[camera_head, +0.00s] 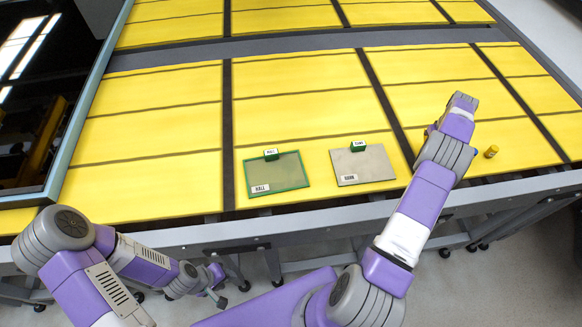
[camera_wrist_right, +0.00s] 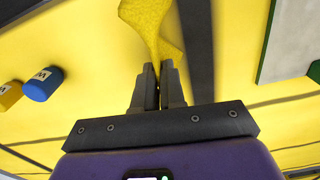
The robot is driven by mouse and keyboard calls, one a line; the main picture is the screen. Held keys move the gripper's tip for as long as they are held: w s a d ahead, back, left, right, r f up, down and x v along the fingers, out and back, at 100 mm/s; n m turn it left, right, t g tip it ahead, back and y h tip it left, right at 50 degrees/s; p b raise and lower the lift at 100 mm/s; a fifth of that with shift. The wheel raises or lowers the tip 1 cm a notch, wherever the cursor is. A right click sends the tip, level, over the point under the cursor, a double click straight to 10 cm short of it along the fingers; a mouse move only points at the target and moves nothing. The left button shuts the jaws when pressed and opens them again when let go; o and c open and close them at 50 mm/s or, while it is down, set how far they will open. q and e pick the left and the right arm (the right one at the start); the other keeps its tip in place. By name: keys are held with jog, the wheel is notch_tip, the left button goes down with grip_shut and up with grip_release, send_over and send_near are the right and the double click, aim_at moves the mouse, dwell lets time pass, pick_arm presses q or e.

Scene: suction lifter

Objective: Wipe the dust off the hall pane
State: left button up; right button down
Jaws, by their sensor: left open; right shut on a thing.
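The hall pane (camera_head: 288,172) lies on the yellow table near its front edge. It is a grey plate with a green frame and a HALL label. A green labelled block (camera_head: 271,154) stands at its back edge. My right gripper (camera_wrist_right: 158,75) is shut on a yellow cloth-like thing (camera_wrist_right: 148,18) in the right wrist view; in the head view my right wrist hides it. The right hand is over the table, right of both panes. My left gripper (camera_head: 233,294) is open and empty, low in front of the table edge.
A second grey pane (camera_head: 370,165) with a hard-to-read label lies right of the hall pane. A small yellow cylinder (camera_head: 491,151) stands at the right; a blue one (camera_wrist_right: 42,84) shows in the right wrist view. A dark framed panel (camera_head: 40,100) is at left.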

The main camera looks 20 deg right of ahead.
jog(key=shift+d, duration=0.1)
jog(key=c, duration=1.1)
grip_release()
jog(key=shift+c, duration=0.2)
jog(key=shift+o, duration=0.2)
jog(key=o, duration=0.6)
jog(key=shift+c, duration=0.2)
jog(key=shift+o, duration=0.3)
jog(key=o, duration=0.5)
